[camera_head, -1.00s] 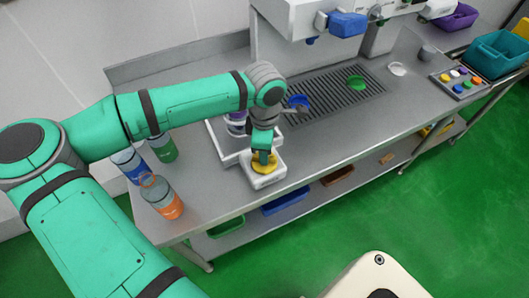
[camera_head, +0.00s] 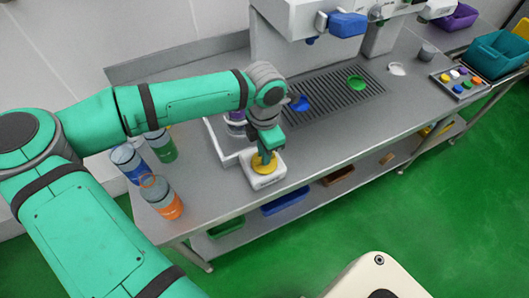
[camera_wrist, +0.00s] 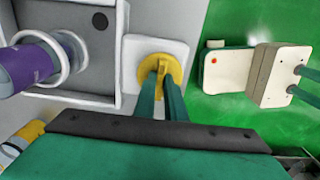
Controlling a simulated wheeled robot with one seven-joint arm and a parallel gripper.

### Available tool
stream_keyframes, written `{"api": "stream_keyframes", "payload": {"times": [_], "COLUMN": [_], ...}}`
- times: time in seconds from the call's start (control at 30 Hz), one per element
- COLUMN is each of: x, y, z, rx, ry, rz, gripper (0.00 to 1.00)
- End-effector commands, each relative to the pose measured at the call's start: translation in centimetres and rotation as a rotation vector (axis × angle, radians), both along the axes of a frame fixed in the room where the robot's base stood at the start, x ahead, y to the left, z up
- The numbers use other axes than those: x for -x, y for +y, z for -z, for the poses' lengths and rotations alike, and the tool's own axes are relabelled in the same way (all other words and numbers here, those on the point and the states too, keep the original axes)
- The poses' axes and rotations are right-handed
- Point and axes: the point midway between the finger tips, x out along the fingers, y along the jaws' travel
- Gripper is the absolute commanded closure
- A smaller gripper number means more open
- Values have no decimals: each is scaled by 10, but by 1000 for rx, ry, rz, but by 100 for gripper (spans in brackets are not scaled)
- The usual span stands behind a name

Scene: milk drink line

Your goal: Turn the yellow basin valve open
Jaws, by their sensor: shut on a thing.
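The yellow basin valve (camera_head: 262,168) is a round knob on a small white box near the table's front edge. In the wrist view the yellow valve (camera_wrist: 159,64) shows as a disc with a raised grip bar. My gripper (camera_head: 267,156) reaches down onto it from above. In the wrist view my gripper's two green fingers (camera_wrist: 161,78) are shut on the valve's raised bar. The fingertips hide part of the bar.
A white basin with a purple bottle (camera_wrist: 30,65) stands beside the valve. Bottles with blue (camera_head: 131,164), green (camera_head: 161,146) and orange (camera_head: 162,198) parts stand at the left. A drip grate (camera_head: 335,92) lies behind, right. The table front right of the valve is clear.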

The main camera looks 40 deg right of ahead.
Motion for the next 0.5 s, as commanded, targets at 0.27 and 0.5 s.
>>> {"api": "stream_keyframes", "payload": {"times": [0.27,0.5], "x": [-2,-1], "y": [0,0], "z": [-1,-1], "rx": [1,1], "ry": [-3,-3], "rz": [-10,-9], "gripper": [100,71]}}
